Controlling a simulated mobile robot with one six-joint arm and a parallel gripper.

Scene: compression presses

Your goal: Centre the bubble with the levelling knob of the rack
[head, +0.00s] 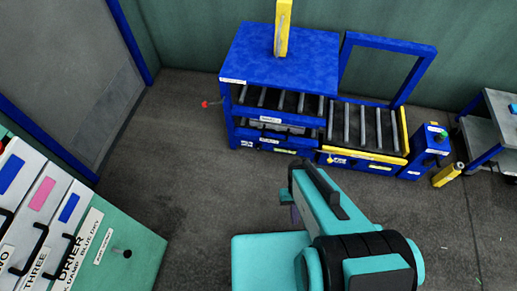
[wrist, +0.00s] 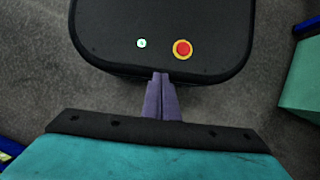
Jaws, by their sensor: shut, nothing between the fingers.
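A blue rack-like frame with rollers (head: 281,55) stands against the back wall in the head view. A small red knob (head: 205,104) sticks out at its left side, and a small yellow part shows low at its front. I cannot tell which one is the levelling knob. No bubble can be made out at this distance. My gripper (wrist: 161,76) has purple fingers that are shut and empty in the wrist view. In the head view the gripper is mostly hidden behind my turquoise arm, in front of and well apart from the frame.
A green-topped counter (head: 140,246) with white labelled panels stands at the left. A grey trolley (head: 482,130) and a yellow cylinder (head: 447,175) stand at the right. The grey floor (head: 180,150) between the counter and the frame is clear.

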